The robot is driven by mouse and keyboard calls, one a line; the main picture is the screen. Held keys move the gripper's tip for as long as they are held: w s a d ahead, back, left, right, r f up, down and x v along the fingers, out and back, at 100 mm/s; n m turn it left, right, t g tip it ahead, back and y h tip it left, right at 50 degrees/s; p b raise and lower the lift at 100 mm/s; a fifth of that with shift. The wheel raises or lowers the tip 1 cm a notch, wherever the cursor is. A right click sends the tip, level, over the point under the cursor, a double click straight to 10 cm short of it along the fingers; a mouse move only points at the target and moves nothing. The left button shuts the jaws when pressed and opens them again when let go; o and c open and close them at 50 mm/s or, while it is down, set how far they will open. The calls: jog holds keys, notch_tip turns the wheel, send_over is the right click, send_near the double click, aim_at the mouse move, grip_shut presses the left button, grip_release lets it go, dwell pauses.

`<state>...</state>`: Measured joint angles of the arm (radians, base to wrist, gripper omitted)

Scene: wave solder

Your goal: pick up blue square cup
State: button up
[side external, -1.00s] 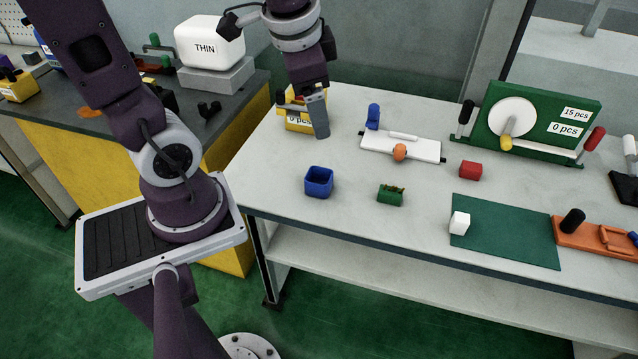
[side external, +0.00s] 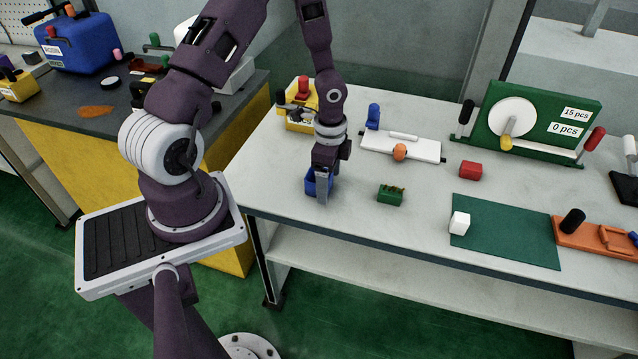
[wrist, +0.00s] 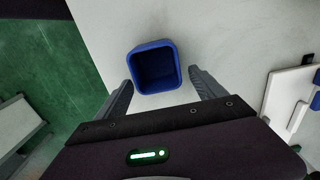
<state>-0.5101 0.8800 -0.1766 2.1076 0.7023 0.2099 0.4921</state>
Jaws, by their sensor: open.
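The blue square cup (side external: 310,183) stands upright on the white table near its left front corner, partly hidden behind my gripper in the side view. In the wrist view the cup (wrist: 153,68) is seen from above, with its empty inside showing. My gripper (side external: 322,198) points down at the cup in the side view. In the wrist view my gripper (wrist: 160,84) is open, one finger to the left and one to the right of the cup's near end. I cannot tell whether a finger touches the cup.
A small green block (side external: 390,195) lies right of the cup. A white board (side external: 425,151) with an orange knob is further back, and a yellow bin (side external: 297,125) stands behind. A red block (side external: 470,170) and a green mat (side external: 500,235) are further right. The table's front edge is close.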

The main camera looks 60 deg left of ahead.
jog(key=c, duration=1.6)
notch_tip(320, 180, up, 10)
jog(key=shift+r, duration=0.1)
